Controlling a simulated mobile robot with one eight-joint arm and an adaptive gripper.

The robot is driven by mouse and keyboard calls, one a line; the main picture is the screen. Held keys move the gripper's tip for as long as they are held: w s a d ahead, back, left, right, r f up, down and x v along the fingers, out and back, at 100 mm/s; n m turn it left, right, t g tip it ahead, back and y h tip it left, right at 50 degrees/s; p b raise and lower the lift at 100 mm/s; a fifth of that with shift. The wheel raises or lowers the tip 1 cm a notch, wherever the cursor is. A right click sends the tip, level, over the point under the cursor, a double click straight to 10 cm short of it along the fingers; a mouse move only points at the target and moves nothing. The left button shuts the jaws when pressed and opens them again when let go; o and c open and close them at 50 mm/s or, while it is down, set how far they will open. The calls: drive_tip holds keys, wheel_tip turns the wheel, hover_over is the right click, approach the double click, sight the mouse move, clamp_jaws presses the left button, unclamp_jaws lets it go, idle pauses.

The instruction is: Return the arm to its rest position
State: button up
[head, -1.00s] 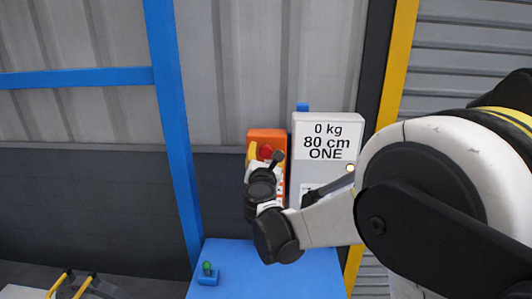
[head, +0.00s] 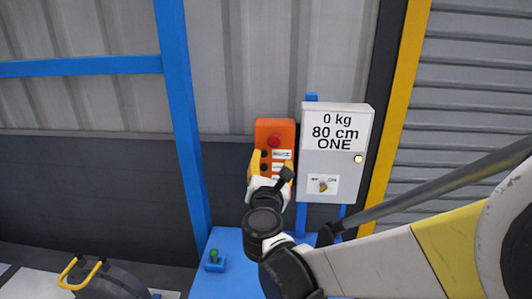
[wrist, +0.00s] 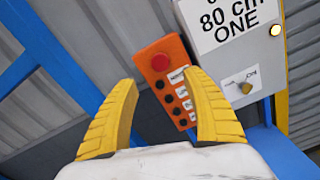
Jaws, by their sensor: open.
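My gripper (head: 271,170) is in the middle of the head view, at the end of my arm, in front of the lower part of an orange control box (head: 276,131). In the wrist view, my gripper's two yellow fingers (wrist: 164,112) are spread wide apart with nothing between them. The orange box also shows there (wrist: 157,62), beyond the fingers, with a red round button at its top and a column of dark buttons below. I cannot tell the exact gap between the fingers and the box. My arm reaches in from the right of the head view.
A grey cabinet (head: 337,150) labelled "0 kg 80 cm ONE" hangs right of the orange box. A blue table (head: 228,245) with a green-topped button (head: 214,257) lies below. A blue post (head: 182,120) stands left. A dark machine with yellow handles (head: 100,278) is at lower left.

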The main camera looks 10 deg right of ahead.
drive_tip(key=s+d+f+m+g+h+b, duration=0.2)
drive_tip(key=s+d+f+m+g+b, duration=0.45)
drive_tip(key=s+d+f+m, duration=0.6)
drive_tip(key=s+a+f+m+g+y+b, duration=0.2)
drive_tip(key=s+f+m+g+y+b, duration=0.2)
drive_tip(key=s+f+m+b, duration=0.3)
drive_tip(key=s+f+m+y, duration=0.1)
drive_tip(key=s+f+m, duration=0.4)
drive_tip(key=m, duration=0.5)
drive_tip(key=shift+s+m, duration=0.35)
drive_tip(key=shift+s, duration=0.8)
